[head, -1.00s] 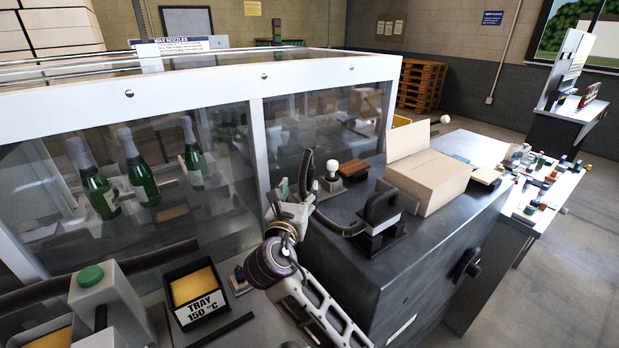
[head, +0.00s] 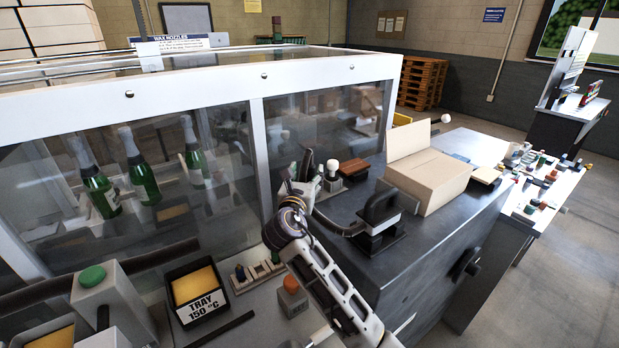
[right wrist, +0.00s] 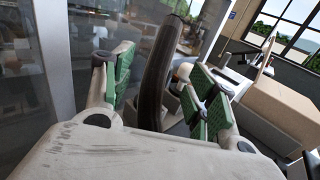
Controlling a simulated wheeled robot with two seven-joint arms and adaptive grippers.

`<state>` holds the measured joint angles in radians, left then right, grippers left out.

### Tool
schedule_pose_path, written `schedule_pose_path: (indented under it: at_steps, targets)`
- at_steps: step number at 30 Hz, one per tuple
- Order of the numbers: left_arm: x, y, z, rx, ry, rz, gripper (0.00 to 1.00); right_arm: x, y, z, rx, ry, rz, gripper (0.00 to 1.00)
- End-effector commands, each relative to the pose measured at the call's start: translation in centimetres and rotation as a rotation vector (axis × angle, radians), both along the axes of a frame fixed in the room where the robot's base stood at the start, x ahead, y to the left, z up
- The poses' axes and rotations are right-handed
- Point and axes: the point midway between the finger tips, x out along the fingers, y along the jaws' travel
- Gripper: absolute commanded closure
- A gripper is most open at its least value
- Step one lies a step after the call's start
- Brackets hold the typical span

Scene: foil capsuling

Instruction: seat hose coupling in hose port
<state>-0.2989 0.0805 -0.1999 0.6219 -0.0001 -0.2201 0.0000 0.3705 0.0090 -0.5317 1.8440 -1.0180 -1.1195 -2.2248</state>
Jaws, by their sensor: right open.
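A black curved hose (head: 334,228) runs from a black block with a looped handle (head: 380,212) on the dark machine top to an end that stands up beside the glass case. In the right wrist view the upright dark hose (right wrist: 160,72) stands between my spread green-padded fingers. My right gripper (head: 297,187) is open around or just in front of this upright part. It also shows in the right wrist view (right wrist: 160,90), with gaps visible beside the hose. I cannot make out the coupling's tip or the hose port. My left gripper is not in view.
The glass case (head: 258,150) with green bottles (head: 143,180) stands close on the left. A white knob (head: 332,168), a brown block (head: 353,166) and an open cardboard box (head: 428,180) are on the machine top. A wax tray (head: 196,292) and an orange button (head: 291,284) are in front.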

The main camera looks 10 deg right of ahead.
Motion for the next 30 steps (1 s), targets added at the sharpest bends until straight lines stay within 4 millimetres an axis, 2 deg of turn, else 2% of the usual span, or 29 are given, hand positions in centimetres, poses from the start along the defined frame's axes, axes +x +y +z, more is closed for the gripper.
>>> schedule_pose_path:
  at_steps: [14, 30]
  targets:
    - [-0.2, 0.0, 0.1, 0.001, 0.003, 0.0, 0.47, 0.5, -0.2, 0.0, -0.001, 0.0, -0.001, 0.42]
    - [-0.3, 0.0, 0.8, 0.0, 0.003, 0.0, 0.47, 4.7, -1.9, -0.1, 0.0, 0.0, 0.0, 0.42]
